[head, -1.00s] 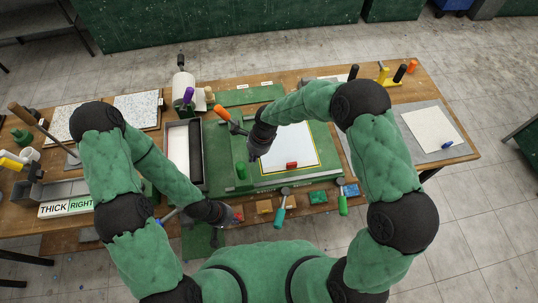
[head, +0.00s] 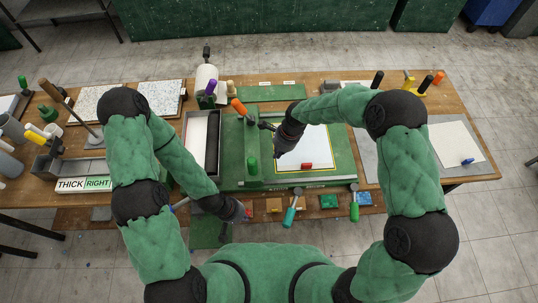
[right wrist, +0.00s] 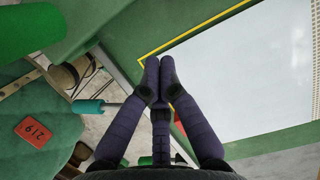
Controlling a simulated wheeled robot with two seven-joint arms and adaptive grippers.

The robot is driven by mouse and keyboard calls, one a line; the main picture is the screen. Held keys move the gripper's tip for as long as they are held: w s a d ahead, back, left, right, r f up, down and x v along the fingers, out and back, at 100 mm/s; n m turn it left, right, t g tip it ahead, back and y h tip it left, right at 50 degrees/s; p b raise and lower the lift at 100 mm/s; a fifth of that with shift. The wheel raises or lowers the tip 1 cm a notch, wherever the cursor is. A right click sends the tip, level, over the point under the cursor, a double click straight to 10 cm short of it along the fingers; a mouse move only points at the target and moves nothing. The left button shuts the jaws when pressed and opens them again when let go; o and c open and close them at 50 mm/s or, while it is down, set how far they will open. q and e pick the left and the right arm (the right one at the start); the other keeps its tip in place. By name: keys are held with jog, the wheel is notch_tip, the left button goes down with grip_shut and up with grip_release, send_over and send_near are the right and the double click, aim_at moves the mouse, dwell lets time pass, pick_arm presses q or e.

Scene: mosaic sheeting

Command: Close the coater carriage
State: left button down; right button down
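The coater (head: 335,178) is a green bed with a white, yellow-edged sheet (head: 318,135) on it. Its carriage appears to be the green block (head: 251,140) along the left side, with an orange handle (head: 239,106) at the back and a green knob (head: 252,167) in front. My right gripper (head: 268,126) is just right of the carriage, below the handle; contact cannot be told. In the right wrist view its fingertips (right wrist: 160,64) meet with nothing between them, over the sheet's corner. My left gripper (head: 247,213) is low at the table's front edge; its fingers are too small to read.
A red block (head: 306,166) lies on the sheet's front edge. A black and white tray (head: 201,143) stands left of the coater. Tools, including a teal-handled one (head: 292,210), hang along the front edge. A THICK/RIGHT sign (head: 85,184) is at left.

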pick_arm(q)
jog(key=shift+f, duration=0.1)
pick_arm(e)
jog(key=v, duration=1)
jog(key=shift+a, duration=0.15)
